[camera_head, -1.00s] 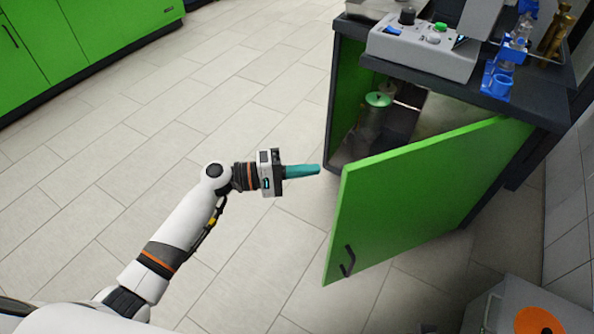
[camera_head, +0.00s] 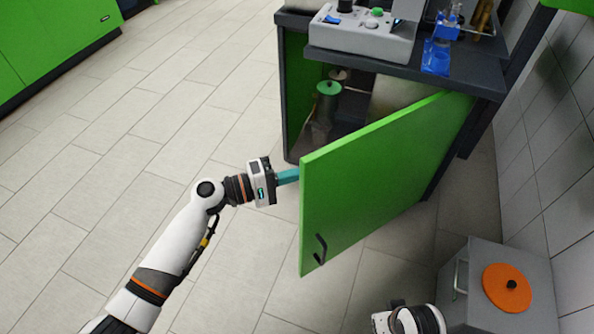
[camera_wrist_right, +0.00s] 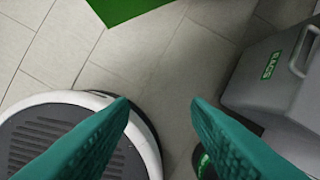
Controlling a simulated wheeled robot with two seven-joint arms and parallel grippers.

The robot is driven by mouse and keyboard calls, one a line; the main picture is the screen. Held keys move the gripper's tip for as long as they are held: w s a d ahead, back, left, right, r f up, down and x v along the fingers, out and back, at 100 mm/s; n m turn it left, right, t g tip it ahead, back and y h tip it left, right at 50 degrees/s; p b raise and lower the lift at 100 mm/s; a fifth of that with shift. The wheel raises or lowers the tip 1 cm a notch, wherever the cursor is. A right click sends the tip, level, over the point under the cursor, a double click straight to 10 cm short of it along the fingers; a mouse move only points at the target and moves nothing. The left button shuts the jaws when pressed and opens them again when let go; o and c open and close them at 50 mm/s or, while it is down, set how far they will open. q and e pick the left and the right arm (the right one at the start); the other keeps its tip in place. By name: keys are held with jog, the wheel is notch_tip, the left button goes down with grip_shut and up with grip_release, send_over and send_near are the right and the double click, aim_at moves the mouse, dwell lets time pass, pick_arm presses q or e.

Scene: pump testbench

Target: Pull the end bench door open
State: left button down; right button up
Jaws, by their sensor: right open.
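The green bench door (camera_head: 375,180) stands ajar, swung out from the dark-framed bench (camera_head: 292,90). Its dark handle (camera_head: 319,250) is low on the outer face near the free edge. My left gripper (camera_head: 288,176) has teal fingers at the door's free edge, on the cabinet side. I cannot tell if they touch it or how far apart they are. My right gripper (camera_wrist_right: 160,108) is open and empty, with floor between its fingers. A green panel at the top of the right wrist view, probably the door (camera_wrist_right: 130,8), lies beyond the fingers.
A grey box with an orange disc (camera_head: 507,288) stands at lower right; the right wrist view shows a grey box labelled RAGS (camera_wrist_right: 275,65). A control box (camera_head: 362,38) sits on the bench. A green-lidded container (camera_head: 328,95) is inside. Floor at left is clear.

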pick_arm(q)
jog(key=shift+s+d, duration=0.2)
jog(key=shift+s, duration=0.05)
jog(key=s+d+n+t+y+p, duration=0.2)
jog(key=s+d+n+t+p, duration=0.1)
jog(key=s+d, duration=1.3)
jog(key=shift+s+t+p, duration=0.55)
jog(key=shift+t+p, duration=0.05)
jog(key=shift+p, duration=0.25)
pick_arm(e)
jog(key=s+f, duration=0.3)
jog(key=f, duration=0.4)
jog(key=s+f+g, duration=0.1)
jog(key=s+f, duration=0.2)
jog(key=f, duration=0.4)
jog(key=shift+s+d+f, duration=0.15)
jog(key=shift+d, duration=0.25)
pick_arm(q)
jog(key=b+v, duration=0.1)
jog(key=v, duration=0.6)
jog(key=shift+s+a+b, duration=0.15)
jog(key=shift+a+b, duration=0.05)
jog(key=shift+b, duration=0.15)
pick_arm(e)
jog(key=shift+w+a+r, duration=0.15)
jog(key=shift+w+r, duration=0.7)
jog(key=shift+r, duration=0.25)
jog(key=shift+w+a+r, duration=0.1)
jog(key=shift+w+r, duration=0.7)
jog(key=shift+r, duration=0.25)
